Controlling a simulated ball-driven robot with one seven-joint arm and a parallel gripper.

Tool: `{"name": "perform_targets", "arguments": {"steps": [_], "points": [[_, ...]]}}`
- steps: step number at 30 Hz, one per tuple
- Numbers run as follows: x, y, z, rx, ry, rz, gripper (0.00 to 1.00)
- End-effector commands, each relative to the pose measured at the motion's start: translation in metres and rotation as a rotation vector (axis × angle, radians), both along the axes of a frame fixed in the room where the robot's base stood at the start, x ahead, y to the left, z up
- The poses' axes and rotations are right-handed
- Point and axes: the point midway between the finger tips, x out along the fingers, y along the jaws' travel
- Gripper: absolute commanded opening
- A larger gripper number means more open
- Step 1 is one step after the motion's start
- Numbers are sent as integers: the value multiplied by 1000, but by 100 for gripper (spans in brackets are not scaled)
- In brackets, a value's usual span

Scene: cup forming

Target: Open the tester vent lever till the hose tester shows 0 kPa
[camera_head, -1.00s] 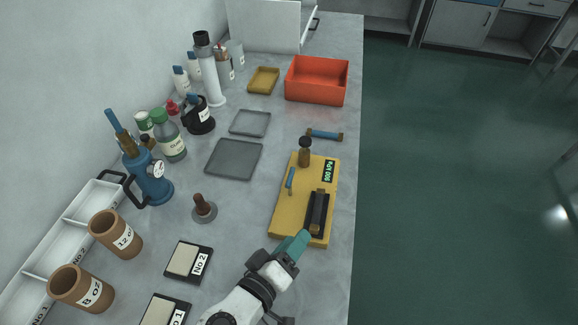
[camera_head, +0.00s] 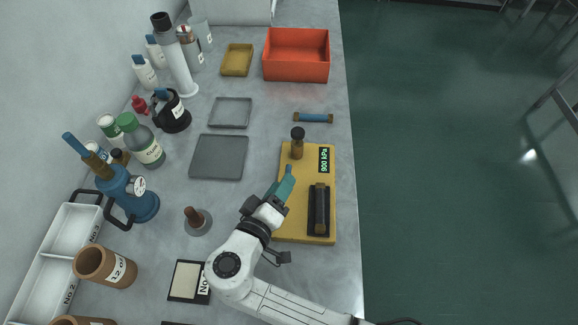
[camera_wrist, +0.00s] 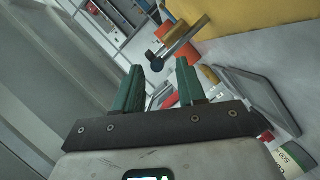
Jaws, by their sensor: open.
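The yellow hose tester (camera_head: 290,228) lies on the bench, and its display (camera_head: 325,160) reads 900 kPa. A dark hose piece (camera_head: 319,210) sits in its black cradle. The vent lever's blue tip (camera_head: 288,169) shows just beyond my gripper (camera_head: 284,186), whose fingers hide the rest of it. In the wrist view, my gripper (camera_wrist: 160,67) has its teal fingers apart.
A grey tray (camera_head: 219,157) and a dark peg on a round base (camera_head: 197,220) are to the left.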

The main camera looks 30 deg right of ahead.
Motion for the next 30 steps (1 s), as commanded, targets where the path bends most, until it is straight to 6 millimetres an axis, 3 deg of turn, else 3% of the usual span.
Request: {"name": "perform_targets", "arguments": {"steps": [9, 22, 30], "points": [[25, -39, -9, -3, 3, -2, 40], [31, -46, -13, -1, 1, 0, 40], [31, -46, -12, -1, 1, 0, 15]]}}
